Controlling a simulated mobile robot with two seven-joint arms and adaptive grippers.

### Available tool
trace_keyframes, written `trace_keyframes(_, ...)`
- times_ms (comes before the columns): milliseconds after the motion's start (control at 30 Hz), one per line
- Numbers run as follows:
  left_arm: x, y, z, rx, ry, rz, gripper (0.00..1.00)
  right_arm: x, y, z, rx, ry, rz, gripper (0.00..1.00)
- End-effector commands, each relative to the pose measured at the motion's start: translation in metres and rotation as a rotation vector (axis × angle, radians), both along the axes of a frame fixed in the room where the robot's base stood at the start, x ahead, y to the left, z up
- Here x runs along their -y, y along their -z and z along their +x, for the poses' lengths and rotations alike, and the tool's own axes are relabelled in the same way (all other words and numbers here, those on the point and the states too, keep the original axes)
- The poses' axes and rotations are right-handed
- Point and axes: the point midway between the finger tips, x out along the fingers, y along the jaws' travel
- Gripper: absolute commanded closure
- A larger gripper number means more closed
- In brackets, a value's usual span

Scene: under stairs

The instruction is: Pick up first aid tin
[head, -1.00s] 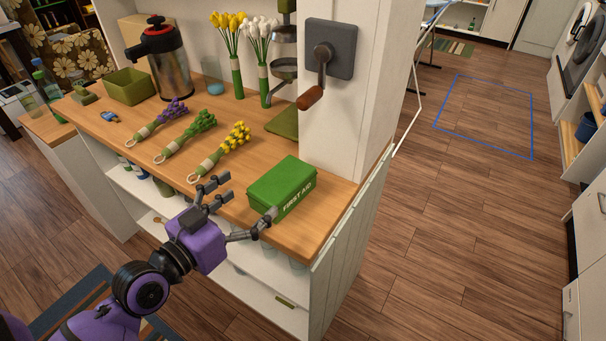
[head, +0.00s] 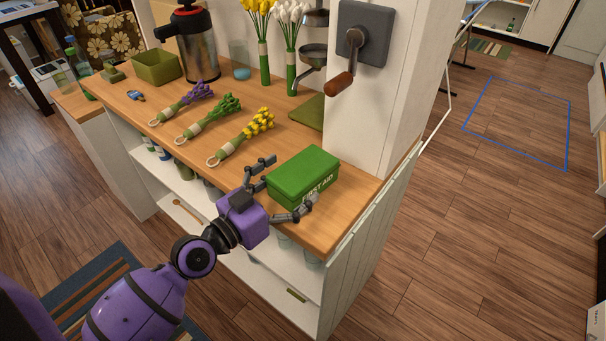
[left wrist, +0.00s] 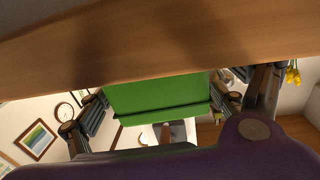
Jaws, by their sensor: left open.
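The green first aid tin (head: 303,172) lies flat on the wooden counter near its front right corner, with its lettered side facing the front. My left gripper (head: 288,190) is open at the tin's left and front, with one finger by its left end and the other across its front. In the left wrist view the tin (left wrist: 158,95) stands between the two open fingers. I cannot tell whether either finger touches it. My right gripper is not in view.
Bundles of lavender (head: 182,103), green stems (head: 209,117) and yellow flowers (head: 241,137) lie left of the tin. The counter (head: 330,232) ends just in front.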

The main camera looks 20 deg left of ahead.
Motion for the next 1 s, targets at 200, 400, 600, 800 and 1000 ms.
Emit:
trace_keyframes(200, 0.012, -0.003, 0.026, 0.003, 0.0, -0.001, 0.12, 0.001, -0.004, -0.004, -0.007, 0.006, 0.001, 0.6)
trace_keyframes(400, 0.014, -0.001, 0.028, 0.0, 0.001, 0.0, 0.12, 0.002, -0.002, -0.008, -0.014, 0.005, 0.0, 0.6)
trace_keyframes(600, 0.014, 0.0, 0.028, 0.0, 0.001, 0.0, 0.27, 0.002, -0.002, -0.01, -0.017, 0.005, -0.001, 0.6)
trace_keyframes(800, 0.014, -0.001, 0.028, 0.0, 0.0, 0.0, 0.54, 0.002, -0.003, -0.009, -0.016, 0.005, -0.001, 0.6)
trace_keyframes(1000, 0.014, -0.002, 0.028, 0.003, 0.0, 0.0, 0.71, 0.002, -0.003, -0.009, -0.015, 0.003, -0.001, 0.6)
